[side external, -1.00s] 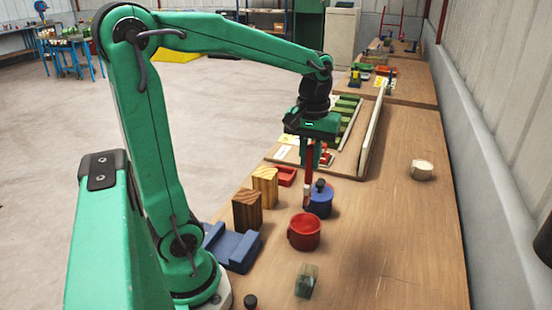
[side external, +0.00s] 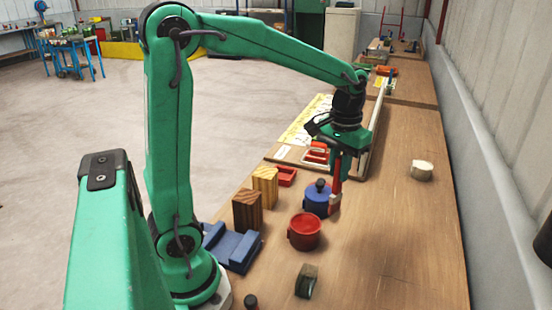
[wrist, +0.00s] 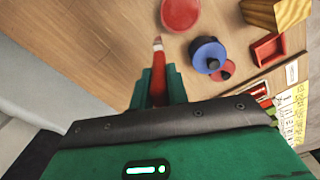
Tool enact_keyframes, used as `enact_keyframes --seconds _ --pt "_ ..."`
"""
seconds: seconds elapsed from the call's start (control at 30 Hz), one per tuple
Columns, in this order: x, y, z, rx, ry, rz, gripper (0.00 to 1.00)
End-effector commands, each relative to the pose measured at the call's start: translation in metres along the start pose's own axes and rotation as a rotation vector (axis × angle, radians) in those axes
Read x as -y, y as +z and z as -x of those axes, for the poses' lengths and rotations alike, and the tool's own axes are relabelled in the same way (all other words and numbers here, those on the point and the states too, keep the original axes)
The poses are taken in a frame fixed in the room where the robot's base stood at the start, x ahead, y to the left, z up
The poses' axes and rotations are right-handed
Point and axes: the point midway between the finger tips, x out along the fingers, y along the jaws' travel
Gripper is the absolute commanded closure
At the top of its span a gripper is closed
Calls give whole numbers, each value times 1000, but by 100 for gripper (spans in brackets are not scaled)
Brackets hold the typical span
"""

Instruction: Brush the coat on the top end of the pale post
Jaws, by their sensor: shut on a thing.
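My gripper (side external: 342,150) is shut on a red-handled brush (side external: 335,185) with a pale tip, which points down. In the side view the brush tip is just right of the blue pot (side external: 318,201); its height above the bench is unclear. The wrist view shows the brush (wrist: 158,68) between my fingers (wrist: 158,85), apart from the blue pot (wrist: 207,55) and the red pot (wrist: 180,14). The pale post (side external: 265,185), a light striped wooden block, stands upright left of the blue pot, behind a darker wooden post (side external: 247,208). Any coat on its top cannot be made out.
The red pot (side external: 304,231) stands in front of the blue pot. A small red tray (side external: 286,175) lies beside the pale post. A blue cradle (side external: 232,247) and a small dark block (side external: 306,281) are nearer. The bench's right side is clear except for a cream round object (side external: 421,170).

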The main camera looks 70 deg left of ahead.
Motion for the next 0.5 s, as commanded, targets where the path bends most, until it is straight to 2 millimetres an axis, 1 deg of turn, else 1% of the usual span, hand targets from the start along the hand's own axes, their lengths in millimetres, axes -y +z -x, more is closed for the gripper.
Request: enact_keyframes --seconds 0.03,0.2,0.33,0.5 --pt "-9 -5 -4 3 -1 -60 100" --pt "-32 -17 -15 1 0 -231 100" --pt "-41 -22 -20 1 0 -305 100" --pt "-45 -23 -21 0 0 -332 100"
